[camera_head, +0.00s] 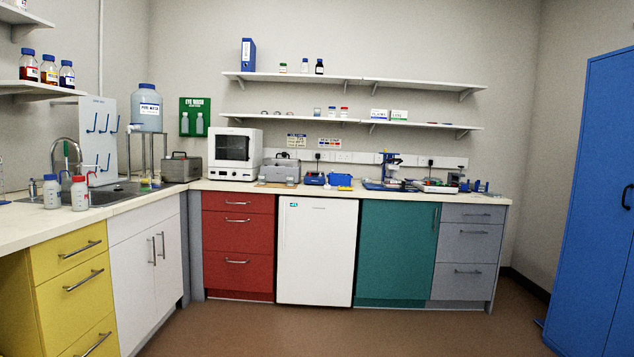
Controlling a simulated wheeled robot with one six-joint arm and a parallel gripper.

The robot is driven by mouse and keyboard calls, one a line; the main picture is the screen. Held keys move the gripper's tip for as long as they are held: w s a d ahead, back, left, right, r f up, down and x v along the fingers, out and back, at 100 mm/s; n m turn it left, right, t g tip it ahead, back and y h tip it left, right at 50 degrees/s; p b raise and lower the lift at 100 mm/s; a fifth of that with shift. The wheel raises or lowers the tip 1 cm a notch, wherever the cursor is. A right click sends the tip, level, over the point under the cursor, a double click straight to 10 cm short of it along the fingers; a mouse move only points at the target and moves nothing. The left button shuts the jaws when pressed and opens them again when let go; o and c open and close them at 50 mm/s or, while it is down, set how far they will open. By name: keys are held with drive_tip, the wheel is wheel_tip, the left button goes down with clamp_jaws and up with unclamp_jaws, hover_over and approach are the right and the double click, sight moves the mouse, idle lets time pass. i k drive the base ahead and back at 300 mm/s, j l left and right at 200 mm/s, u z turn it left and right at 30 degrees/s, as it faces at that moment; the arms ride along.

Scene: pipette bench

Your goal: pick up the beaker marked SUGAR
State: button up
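I cannot make out a beaker marked SUGAR anywhere in the head camera view; small labels are too small to read at this distance. Small vessels (332,112) stand on the lower wall shelf, and small bottles (319,67) stand on the upper one. Two white bottles, one with a blue cap (51,192) and one with a red cap (79,194), stand on the left counter by the sink. My gripper is not in view.
An L-shaped counter (40,226) runs along the left and back walls. A white oven (236,150), grey boxes, blue racks (341,180) and a microscope (390,168) crowd the back counter. A blue cabinet (590,200) stands at right. The brown floor (330,330) is open.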

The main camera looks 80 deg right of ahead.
sight(262, 177)
drive_tip(key=i+l+z, duration=0.1)
drive_tip(key=l+z, duration=0.3)
drive_tip(key=i+l+z, duration=0.15)
drive_tip(key=z, duration=0.3)
drive_tip(key=i+l+z, duration=0.15)
drive_tip(key=z, duration=0.25)
drive_tip(key=i+l+z, duration=0.1)
drive_tip(key=i+z, duration=0.15)
drive_tip(key=z, duration=0.2)
drive_tip(key=i+z, duration=0.4)
drive_tip(key=i, duration=1.5)
drive_tip(key=i+l+z, duration=0.25)
drive_tip(key=i, duration=0.55)
drive_tip(key=i+l+z, duration=0.1)
drive_tip(key=i+z, duration=0.15)
drive_tip(key=i, duration=0.6)
